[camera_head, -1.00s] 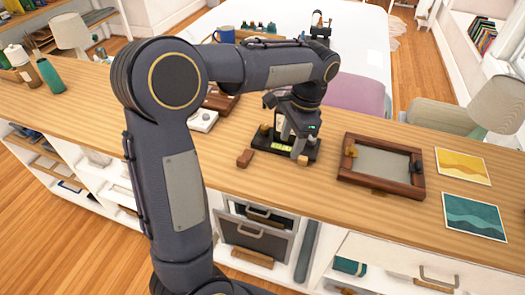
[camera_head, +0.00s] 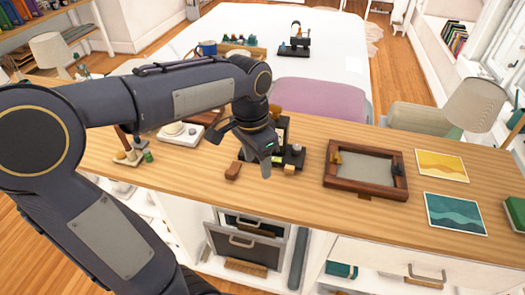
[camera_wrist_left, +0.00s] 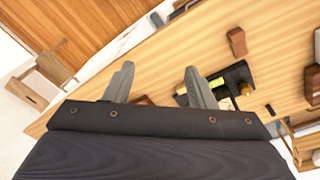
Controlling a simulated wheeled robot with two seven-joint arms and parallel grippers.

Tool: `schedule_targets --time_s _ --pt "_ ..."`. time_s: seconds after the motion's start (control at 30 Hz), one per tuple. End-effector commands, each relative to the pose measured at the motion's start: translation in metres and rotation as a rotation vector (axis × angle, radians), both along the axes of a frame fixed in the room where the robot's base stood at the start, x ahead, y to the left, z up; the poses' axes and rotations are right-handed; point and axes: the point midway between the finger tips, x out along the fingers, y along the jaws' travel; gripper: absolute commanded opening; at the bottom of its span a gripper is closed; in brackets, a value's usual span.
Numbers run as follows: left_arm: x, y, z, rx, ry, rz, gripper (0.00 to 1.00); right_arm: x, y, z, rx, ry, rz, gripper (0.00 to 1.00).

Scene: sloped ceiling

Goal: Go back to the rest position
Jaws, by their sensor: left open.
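My left gripper (camera_head: 266,168) hangs above the front part of the wooden counter (camera_head: 310,190), just left of a small black device (camera_head: 292,157) that it partly hides. In the left wrist view its two grey fingers (camera_wrist_left: 160,85) stand apart with nothing held between them. The black device also shows in that view (camera_wrist_left: 236,78), beyond the right finger, with a yellow-green strip on it. A small brown wooden block (camera_head: 233,171) lies on the counter beside the gripper; it seems apart from it. My right gripper is not in view.
A dark wooden frame tray (camera_head: 330,178) lies right of the gripper, with yellow (camera_head: 441,165) and teal (camera_head: 455,213) picture cards beyond. White and brown items (camera_head: 180,134) sit to the left under my arm. A white table (camera_head: 340,60) stands behind the counter.

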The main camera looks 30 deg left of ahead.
Motion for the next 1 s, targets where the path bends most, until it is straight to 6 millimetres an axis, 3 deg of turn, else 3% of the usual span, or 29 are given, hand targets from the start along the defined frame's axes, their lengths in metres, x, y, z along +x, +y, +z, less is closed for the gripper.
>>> schedule_targets --time_s 0.27,0.37,0.47,0.7,0.83,1.0 --pt "-0.005 0.0 0.001 -0.009 -0.01 0.014 0.5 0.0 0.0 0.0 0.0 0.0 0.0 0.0" --pt "-0.023 0.001 0.004 -0.05 -0.049 0.071 0.5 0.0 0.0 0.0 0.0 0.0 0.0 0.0" --pt "-0.054 -0.002 0.005 -0.122 -0.115 0.173 0.5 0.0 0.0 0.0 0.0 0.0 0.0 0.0" --pt "-0.118 -0.022 -0.011 -0.312 -0.275 0.444 0.5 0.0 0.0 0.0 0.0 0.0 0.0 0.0" --pt "-0.135 -0.031 -0.021 -0.377 -0.324 0.534 0.5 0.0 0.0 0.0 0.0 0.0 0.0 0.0" --pt "-0.14 -0.035 -0.026 -0.406 -0.345 0.575 0.5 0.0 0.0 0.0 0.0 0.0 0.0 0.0"
